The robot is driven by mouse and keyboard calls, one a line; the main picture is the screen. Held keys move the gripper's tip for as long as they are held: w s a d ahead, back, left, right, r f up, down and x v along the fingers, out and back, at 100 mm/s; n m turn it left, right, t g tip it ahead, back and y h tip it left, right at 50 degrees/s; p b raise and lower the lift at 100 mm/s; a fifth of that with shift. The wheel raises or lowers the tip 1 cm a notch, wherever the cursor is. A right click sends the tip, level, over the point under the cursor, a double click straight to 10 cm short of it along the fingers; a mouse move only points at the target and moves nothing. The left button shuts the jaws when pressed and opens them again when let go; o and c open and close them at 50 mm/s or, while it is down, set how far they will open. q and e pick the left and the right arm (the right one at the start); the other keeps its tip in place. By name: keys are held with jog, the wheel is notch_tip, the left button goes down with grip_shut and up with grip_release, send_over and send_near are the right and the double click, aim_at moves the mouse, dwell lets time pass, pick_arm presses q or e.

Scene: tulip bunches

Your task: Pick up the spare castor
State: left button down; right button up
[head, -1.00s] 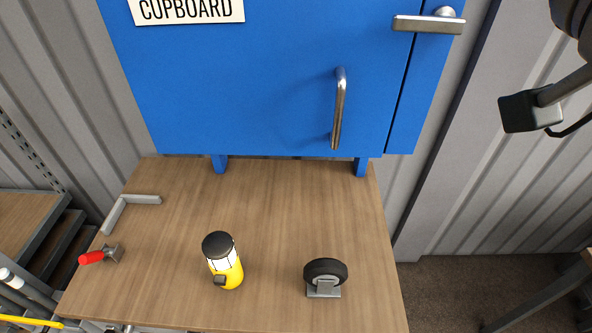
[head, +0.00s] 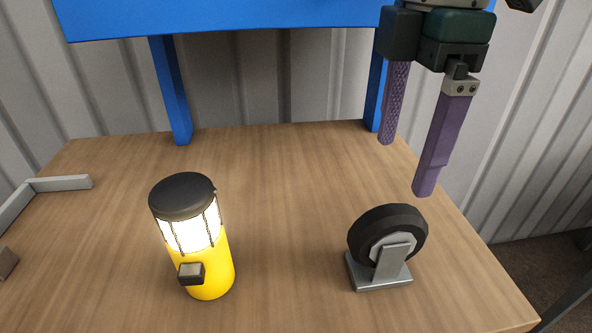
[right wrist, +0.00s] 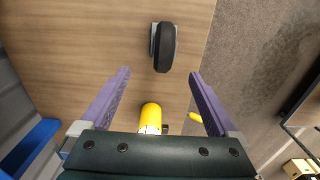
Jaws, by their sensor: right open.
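The spare castor (head: 388,247) stands on the right part of the wooden table, a black wheel in a grey metal bracket with a flat plate on the tabletop. It also shows at the top middle of the right wrist view (right wrist: 164,47), ahead of the fingers. My right gripper (head: 405,170) is open and empty, its purple fingers pointing down, above and behind the castor and apart from it. In the right wrist view its fingers (right wrist: 158,75) are spread wide with nothing between the tips. My left gripper is not in view.
A lit yellow lantern (head: 207,265) with a black top stands left of the castor. A grey angle bracket (head: 58,184) lies at the far left. The blue cupboard (head: 230,18) stands on legs at the table's back. The tabletop (head: 290,220) between lantern and castor is clear.

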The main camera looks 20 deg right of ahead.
aim_at(396, 209)
jog(key=f, duration=0.9)
jog(key=shift+s+d+f, duration=0.2)
jog(key=shift+s+f, duration=0.05)
jog(key=shift+s, duration=0.1)
jog(key=shift+c, duration=0.3)
grip_shut()
jog(key=shift+r, duration=0.1)
